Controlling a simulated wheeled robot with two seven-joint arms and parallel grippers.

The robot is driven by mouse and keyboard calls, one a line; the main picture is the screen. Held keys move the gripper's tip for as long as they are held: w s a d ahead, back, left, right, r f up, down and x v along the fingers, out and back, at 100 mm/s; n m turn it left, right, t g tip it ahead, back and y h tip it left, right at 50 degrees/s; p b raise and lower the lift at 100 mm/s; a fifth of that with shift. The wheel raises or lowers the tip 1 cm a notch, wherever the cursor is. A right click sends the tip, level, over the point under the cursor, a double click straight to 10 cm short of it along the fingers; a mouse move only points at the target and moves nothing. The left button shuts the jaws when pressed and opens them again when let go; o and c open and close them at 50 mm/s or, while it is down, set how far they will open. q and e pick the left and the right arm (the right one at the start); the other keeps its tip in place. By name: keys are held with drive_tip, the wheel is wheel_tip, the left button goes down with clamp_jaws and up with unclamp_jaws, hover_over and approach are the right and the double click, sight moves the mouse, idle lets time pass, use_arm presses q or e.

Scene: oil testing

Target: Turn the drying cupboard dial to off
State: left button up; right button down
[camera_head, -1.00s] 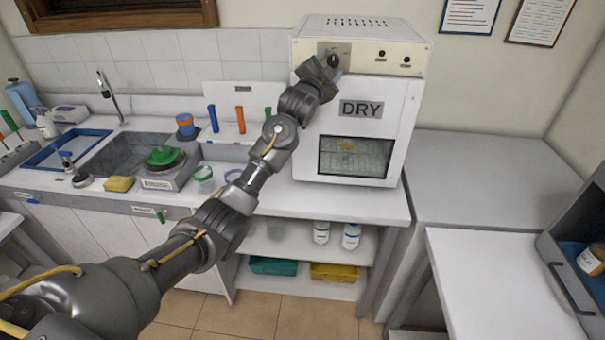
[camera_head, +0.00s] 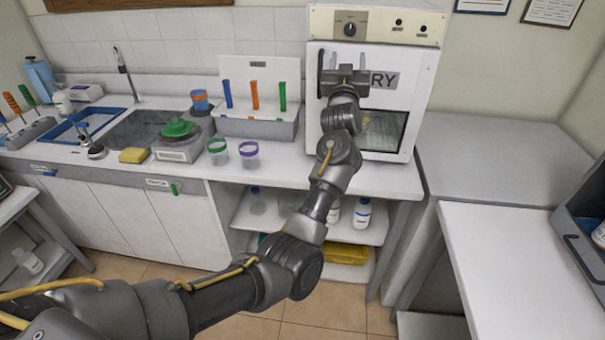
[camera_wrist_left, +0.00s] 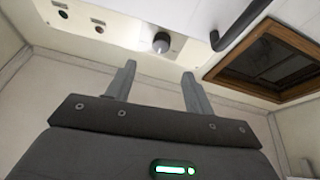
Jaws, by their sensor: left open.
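The drying cupboard (camera_head: 420,70) is a white box with a cream control panel and a "DRY" sign. Its dial (camera_head: 350,29) is a dark round knob at the panel's left; its setting is too small to read. My left gripper (camera_head: 347,58) is below the dial, in front of the upper door, with its fingers pointing up and apart. It covers part of the sign. In the left wrist view, the dial (camera_wrist_left: 161,43) shows beyond the gap between the open fingers (camera_wrist_left: 159,85), not touched. My right gripper is not in view.
A dark door handle (camera_wrist_left: 241,25) stands out near the dial in the wrist view. A test-tube rack (camera_head: 256,125), two small jars and a scale with a green dish (camera_head: 178,129) stand left of the cupboard. The grey counter (camera_head: 490,160) to its right is clear.

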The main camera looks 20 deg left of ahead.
use_arm(q)
drive_tip(key=s+a+f+g+h, duration=0.1)
drive_tip(key=s+f+g, duration=0.1)
drive_tip(key=f, duration=0.6)
drive_tip(key=s+a+f+m+g+h, duration=0.1)
drive_tip(key=s+a+f+g, duration=0.1)
drive_tip(key=s+f, duration=0.3)
drive_tip(key=s+a+f+m+g+h, duration=0.1)
drive_tip(key=s+f, duration=0.3)
drive_tip(key=f, duration=0.9)
drive_tip(key=shift+a+f+g+h, duration=0.15)
drive_tip(key=shift+a+g+h, duration=0.25)
drive_tip(key=shift+g, duration=0.2)
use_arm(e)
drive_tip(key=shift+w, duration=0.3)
